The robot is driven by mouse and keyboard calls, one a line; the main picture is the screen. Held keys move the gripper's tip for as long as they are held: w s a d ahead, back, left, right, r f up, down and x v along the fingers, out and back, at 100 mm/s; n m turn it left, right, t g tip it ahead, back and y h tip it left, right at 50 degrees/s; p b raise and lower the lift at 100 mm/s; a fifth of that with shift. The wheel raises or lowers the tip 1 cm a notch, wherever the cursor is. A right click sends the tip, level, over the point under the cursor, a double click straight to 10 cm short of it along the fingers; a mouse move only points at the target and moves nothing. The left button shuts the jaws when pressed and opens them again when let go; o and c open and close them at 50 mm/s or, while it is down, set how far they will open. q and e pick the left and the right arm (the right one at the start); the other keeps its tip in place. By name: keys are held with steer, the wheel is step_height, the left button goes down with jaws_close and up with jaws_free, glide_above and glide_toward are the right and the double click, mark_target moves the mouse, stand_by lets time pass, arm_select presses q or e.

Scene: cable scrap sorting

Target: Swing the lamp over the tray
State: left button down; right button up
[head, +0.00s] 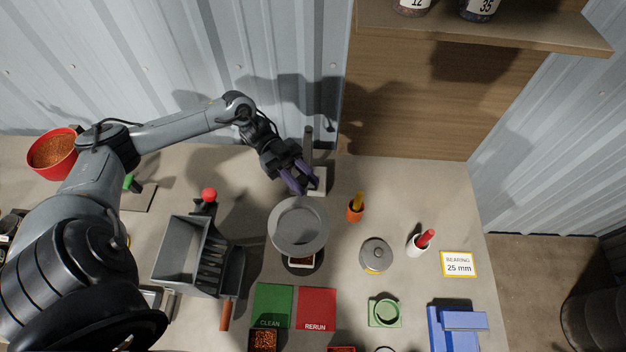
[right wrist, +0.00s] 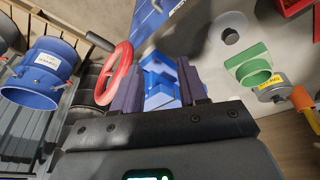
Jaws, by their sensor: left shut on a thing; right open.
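The lamp has a round grey shade (head: 298,222), an upright grey post (head: 308,146) and a pale base (head: 318,183) at the back of the bench. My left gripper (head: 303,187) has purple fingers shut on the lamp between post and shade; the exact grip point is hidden. A small white-rimmed tray (head: 302,263) with brown contents sits on a dark round plate at the shade's front edge; the shade may hide part of it. My right gripper (right wrist: 155,92) is open and empty in the right wrist view, with a blue block (right wrist: 163,85) visible beyond its fingers.
A grey hopper machine (head: 184,254) stands left of the lamp. An orange cup (head: 354,212), a lidded grey pot (head: 376,254) and a white cup (head: 417,246) stand to the right. Green (head: 273,303) and red (head: 316,306) mats lie in front.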

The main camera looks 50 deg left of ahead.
arm_select(q)
steer(key=shift+r, duration=0.4)
steer(key=c, duration=1.2)
jaws_free()
steer(key=shift+c, duration=0.2)
steer(key=shift+o, duration=1.2)
steer(key=shift+s, duration=0.1)
steer(key=shift+o, duration=0.4)
steer(key=shift+a+f, duration=0.1)
steer(key=shift+f, duration=0.15)
